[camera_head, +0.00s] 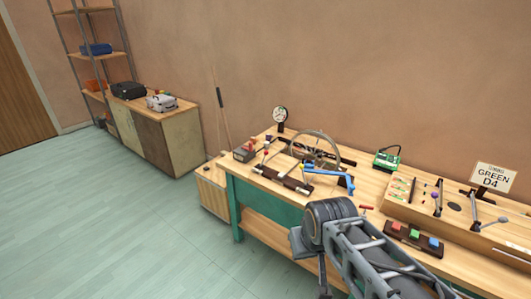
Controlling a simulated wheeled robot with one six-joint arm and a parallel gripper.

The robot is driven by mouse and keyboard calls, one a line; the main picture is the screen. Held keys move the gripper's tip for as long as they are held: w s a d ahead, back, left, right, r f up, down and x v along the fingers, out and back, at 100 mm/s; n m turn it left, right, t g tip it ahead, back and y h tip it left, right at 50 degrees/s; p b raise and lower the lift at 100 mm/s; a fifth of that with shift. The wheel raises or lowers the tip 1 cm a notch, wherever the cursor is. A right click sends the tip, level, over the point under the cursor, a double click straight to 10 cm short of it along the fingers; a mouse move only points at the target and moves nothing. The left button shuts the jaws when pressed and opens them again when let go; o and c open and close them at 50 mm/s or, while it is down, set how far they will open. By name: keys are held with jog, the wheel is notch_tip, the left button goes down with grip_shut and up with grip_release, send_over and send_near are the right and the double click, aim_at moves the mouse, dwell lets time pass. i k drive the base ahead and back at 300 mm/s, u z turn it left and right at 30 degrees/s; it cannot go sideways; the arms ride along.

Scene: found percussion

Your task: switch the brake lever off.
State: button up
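A workbench (262,178) with a wooden top and green frame carries several mechanisms. I cannot tell for sure which part is the brake lever. A spoked wheel (335,146) stands on the bench, with a dark base (284,181) and a bright blue bracket or lever (327,172) in front of it. Thin levers with small coloured knobs stand beside the wheel, and a purple-knobbed lever (437,198) stands on the right-hand panel. My arm reaches in from the bottom right, in front of the bench, and hides part of its front. My gripper is not visible.
A dial gauge (280,115), a green box (386,160), a block with coloured buttons (413,237) and a "GREEN D4" sign (493,177) are on the bench. A low cabinet (176,140) and shelving stand back left. The floor at left is clear.

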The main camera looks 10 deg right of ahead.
aim_at(267, 152)
jog(key=u, duration=0.2)
jog(key=i, duration=1.4)
jog(key=z, duration=0.2)
